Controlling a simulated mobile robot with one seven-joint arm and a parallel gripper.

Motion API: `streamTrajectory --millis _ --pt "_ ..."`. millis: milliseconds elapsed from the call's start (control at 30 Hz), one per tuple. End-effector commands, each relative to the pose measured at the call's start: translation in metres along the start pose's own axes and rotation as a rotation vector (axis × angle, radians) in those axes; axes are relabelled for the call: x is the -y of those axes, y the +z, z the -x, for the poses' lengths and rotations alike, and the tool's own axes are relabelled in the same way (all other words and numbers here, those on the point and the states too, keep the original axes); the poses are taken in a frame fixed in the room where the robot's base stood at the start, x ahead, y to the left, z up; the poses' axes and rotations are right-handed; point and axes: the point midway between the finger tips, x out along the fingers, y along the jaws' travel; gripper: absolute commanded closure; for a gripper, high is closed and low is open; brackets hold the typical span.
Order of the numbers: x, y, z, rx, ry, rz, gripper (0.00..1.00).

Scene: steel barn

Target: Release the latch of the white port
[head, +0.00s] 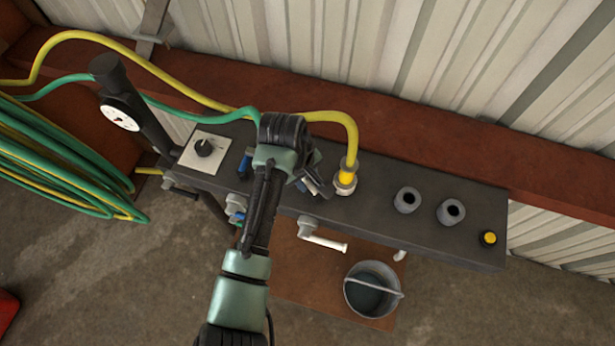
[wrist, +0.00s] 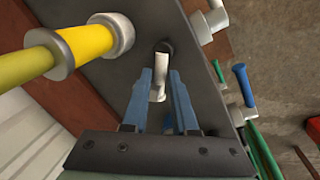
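A small white lever-like piece (wrist: 157,88) with a dark round end stands on the top of the dark grey box; I take it to be the white port's latch. My gripper (wrist: 160,84) is open, its two blue fingers on either side of this piece with a gap between them. Whether either finger touches it I cannot tell. In the head view my gripper (head: 314,184) is over the middle of the box, and my arm hides most of what is under it, including the white port.
A yellow hose plugs into a fitting (head: 345,178) close by the gripper. Two grey open ports (head: 407,200) and a yellow button (head: 489,238) lie to the right. A white-handled tap (head: 322,238) juts from the front above a bucket (head: 360,300). A gauge (head: 121,115) stands left.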

Motion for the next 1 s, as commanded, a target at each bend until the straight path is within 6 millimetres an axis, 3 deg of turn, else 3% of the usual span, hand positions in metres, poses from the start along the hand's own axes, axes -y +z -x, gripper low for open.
streamTrajectory --millis 33,133,1000 --pt "0.0000 0.0000 0.0002 0.000 0.000 0.000 0.85" --pt "0.0000 0.0000 0.0002 0.000 0.000 0.000 1.00" --pt "-0.0001 0.0000 0.0005 0.000 0.000 0.000 1.00"
